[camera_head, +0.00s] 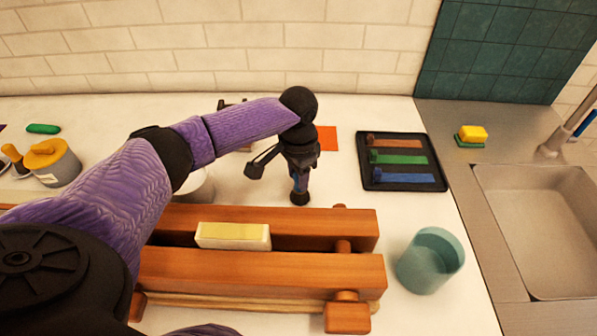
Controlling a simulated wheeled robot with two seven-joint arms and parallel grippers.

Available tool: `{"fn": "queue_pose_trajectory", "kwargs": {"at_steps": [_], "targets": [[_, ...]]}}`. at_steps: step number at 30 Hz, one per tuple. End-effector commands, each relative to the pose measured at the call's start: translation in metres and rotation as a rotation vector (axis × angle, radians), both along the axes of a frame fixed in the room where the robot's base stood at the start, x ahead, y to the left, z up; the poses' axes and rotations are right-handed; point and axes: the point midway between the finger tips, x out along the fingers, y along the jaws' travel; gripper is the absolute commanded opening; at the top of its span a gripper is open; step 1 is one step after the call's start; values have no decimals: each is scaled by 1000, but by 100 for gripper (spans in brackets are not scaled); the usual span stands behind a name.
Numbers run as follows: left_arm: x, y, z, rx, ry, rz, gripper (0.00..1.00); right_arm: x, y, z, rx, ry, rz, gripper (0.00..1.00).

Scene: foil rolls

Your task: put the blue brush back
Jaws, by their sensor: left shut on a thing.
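My left gripper (300,178) points down over the white counter, left of the black tray. It is shut on a small upright thing with a bluish middle (299,181) and a dark lower end, mostly hidden by the fingers. I cannot tell for certain that this is the blue brush. The black tray (366,180) holds a brown strip (400,143), a green strip (403,159) and a blue strip (408,178), each with a small block at its left end. My right gripper is not in view.
A wooden rack (300,268) with a pale yellow block (232,236) stands in front. A teal cup (430,262) is at its right. An orange square (327,138) lies behind the gripper. A sink (540,230) is at the right. The counter between gripper and tray is clear.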

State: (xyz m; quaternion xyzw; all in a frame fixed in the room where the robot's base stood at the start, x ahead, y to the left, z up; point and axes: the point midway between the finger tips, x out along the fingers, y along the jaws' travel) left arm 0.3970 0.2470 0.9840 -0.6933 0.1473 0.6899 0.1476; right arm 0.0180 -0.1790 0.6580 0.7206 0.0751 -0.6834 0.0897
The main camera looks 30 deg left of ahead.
Motion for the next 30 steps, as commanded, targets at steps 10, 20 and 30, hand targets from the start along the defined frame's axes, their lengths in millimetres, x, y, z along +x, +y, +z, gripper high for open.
{"fn": "queue_pose_trajectory", "kwargs": {"at_steps": [10, 20, 30], "targets": [[0, 0, 0, 0, -1, 0, 66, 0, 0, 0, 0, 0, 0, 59], [0, 0, 0, 0, 0, 0, 98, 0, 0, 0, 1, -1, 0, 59], [0, 0, 0, 0, 0, 0, 100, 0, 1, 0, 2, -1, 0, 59]]}}
